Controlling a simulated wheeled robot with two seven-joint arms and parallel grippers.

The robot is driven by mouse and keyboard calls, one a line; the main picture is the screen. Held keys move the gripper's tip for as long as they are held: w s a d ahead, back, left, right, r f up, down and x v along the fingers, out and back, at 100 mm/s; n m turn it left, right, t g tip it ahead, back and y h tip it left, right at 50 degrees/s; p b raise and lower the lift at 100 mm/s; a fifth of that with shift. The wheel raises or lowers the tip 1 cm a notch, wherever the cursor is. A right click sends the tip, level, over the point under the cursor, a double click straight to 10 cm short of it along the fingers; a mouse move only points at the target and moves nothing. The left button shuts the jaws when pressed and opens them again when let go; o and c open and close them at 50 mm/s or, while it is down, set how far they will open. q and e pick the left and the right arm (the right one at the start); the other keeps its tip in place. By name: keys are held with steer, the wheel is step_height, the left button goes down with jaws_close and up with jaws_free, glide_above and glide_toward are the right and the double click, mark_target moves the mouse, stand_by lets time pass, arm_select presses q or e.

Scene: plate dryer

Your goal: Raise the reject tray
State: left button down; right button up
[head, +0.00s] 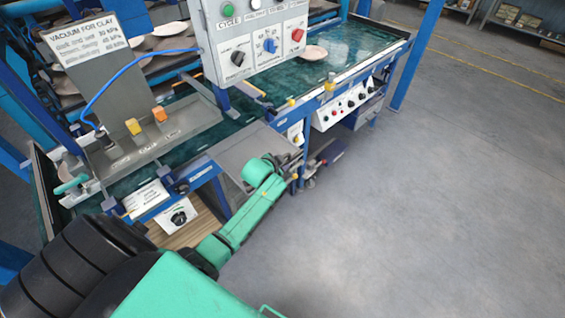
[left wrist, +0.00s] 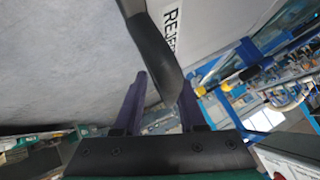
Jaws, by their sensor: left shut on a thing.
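The reject tray is a flat grey panel (head: 236,147) at the front side of the green-topped line in the head view. It looks roughly level and sits below the line's top. In the left wrist view its pale face (left wrist: 208,14) carries a label starting "REJE". A curved black handle (left wrist: 157,42) runs beside that face. My left gripper (left wrist: 163,98) is shut on the handle, with its purple fingers on either side of it. In the head view my green left arm reaches across the tray's right part and hides some of it. My right gripper is not in view.
A control box (head: 255,45) with knobs and buttons stands above the line. A white dial panel (head: 178,214) is left of the tray, and another knob panel (head: 340,108) is to its right. A blue post (head: 417,55) stands further right. The grey floor at right is clear.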

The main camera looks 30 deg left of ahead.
arm_select(q)
steer(key=c, duration=0.8)
jaws_free()
steer(key=shift+w+a+r, duration=0.2)
steer(key=shift+a+r, duration=0.2)
steer(key=shift+c, duration=0.2)
steer(key=shift+a+f, duration=0.1)
steer(key=shift+s+f, duration=0.15)
steer(key=shift+s, duration=0.05)
steer(key=shift+s+r, duration=0.35)
steer(key=shift+s, duration=0.1)
steer(key=v, duration=1.3)
steer(key=shift+d+r, duration=0.2)
steer(key=shift+d, duration=0.15)
steer(key=shift+s, duration=0.1)
